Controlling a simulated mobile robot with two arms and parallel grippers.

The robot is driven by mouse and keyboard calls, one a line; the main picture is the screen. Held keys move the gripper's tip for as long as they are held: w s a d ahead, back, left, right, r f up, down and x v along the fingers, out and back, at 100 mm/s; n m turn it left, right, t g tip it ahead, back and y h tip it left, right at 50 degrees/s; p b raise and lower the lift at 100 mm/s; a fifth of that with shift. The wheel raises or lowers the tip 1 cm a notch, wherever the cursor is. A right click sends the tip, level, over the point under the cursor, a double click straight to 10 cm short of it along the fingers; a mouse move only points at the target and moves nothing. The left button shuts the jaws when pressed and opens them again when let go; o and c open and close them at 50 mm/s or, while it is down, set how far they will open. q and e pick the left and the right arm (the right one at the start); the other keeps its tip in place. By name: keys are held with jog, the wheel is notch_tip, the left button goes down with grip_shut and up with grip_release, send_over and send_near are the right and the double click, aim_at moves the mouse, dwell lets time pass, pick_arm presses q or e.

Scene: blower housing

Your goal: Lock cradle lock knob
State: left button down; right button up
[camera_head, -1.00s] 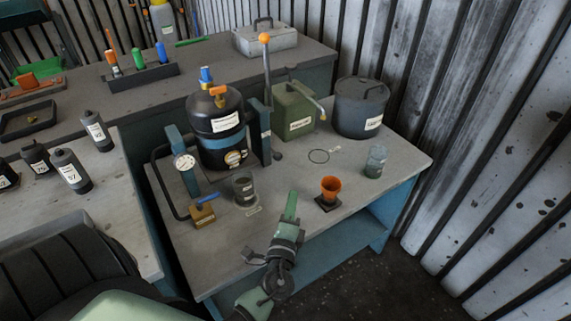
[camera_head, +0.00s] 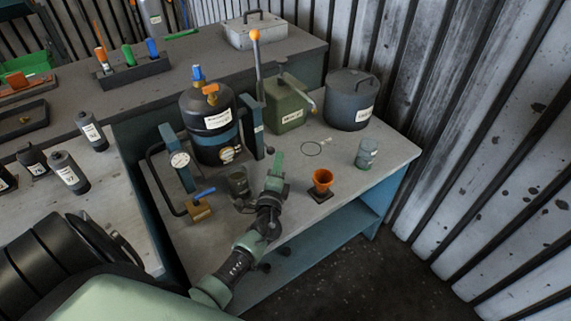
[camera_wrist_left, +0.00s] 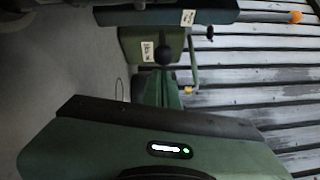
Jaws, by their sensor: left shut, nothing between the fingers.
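The black cylinder (camera_head: 205,120) stands in a blue cradle between upright posts. A small black knob (camera_head: 270,150) sticks out low on the right side of the cradle's right post (camera_head: 251,128). In the left wrist view, a round black knob (camera_wrist_left: 164,54) shows straight ahead of the fingers, in front of the labelled green can. My left gripper (camera_head: 278,157) is shut and empty, its green fingertips pointing at the knob and very close to it. I cannot tell whether they touch. In the left wrist view the shut gripper (camera_wrist_left: 161,88) lies just below the knob. My right gripper is not in view.
A dark lidded pot (camera_head: 348,103), an orange funnel (camera_head: 322,181) and a jar (camera_head: 366,153) stand to the right. A dark glass cup (camera_head: 238,182) stands left of my gripper.

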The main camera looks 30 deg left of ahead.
aim_at(272, 154)
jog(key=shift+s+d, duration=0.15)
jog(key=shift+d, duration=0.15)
